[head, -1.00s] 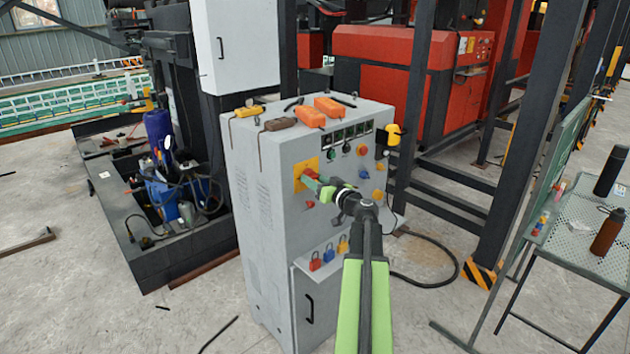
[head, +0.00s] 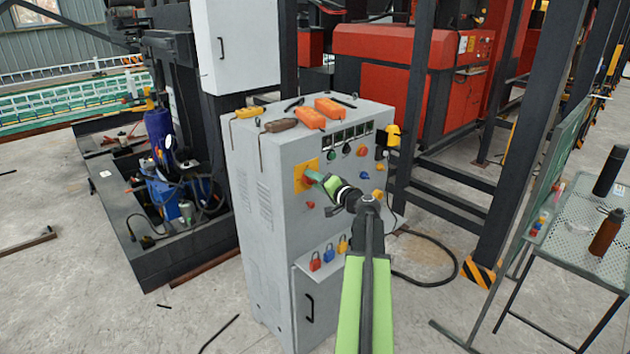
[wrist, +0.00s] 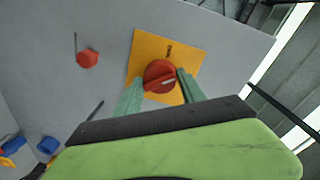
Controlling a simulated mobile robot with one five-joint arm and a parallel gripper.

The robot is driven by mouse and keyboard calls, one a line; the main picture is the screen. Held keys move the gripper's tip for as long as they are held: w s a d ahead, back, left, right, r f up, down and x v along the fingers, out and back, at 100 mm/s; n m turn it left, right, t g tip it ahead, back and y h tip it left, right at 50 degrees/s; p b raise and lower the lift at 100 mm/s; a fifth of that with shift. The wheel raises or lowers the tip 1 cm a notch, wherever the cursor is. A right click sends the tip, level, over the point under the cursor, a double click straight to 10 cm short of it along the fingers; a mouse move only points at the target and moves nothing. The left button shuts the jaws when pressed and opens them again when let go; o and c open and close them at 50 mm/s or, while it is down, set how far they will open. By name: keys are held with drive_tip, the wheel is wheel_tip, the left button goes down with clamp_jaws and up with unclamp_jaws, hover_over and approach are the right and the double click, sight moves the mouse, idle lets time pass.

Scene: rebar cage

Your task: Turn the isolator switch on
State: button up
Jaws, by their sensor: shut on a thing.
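The isolator switch is a round red knob (wrist: 159,76) on a yellow plate (wrist: 145,48), on the upper front of the grey cabinet. In the wrist view the knob's pale mark lies nearly level in the picture; the small dark marking above it is too blurred to read. My gripper (wrist: 160,88) has one green finger on each side of the knob and is shut on it. In the head view the yellow plate (head: 300,184) shows at the cabinet's left front, and my gripper (head: 314,178) partly covers the knob.
Another red knob (wrist: 87,58) sits beside the plate. Lamps and buttons are to its right in the head view. A mesh table (head: 570,225) stands at the right.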

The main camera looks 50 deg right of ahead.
drive_tip(key=shift+d+r+m+y, duration=0.1)
drive_tip(key=shift+m+y, duration=0.1)
drive_tip(key=shift+m, duration=1.6)
drive_tip(key=shift+d+r+m+y, duration=0.1)
drive_tip(key=shift+m+y, duration=0.1)
drive_tip(key=shift+m, duration=1.9)
drive_tip(key=o, duration=1.3)
drive_tip(key=shift+a+f, duration=0.1)
drive_tip(key=shift+s, duration=0.1)
drive_tip(key=s, duration=0.5)
drive_tip(key=s+r+p, duration=0.1)
drive_tip(key=s, duration=0.5)
drive_tip(key=s+a, duration=0.1)
drive_tip(key=s, duration=0.5)
drive_tip(key=shift+s+a+r+p, duration=0.1)
drive_tip(key=shift+r+p, duration=0.1)
drive_tip(key=shift+p, duration=0.15)
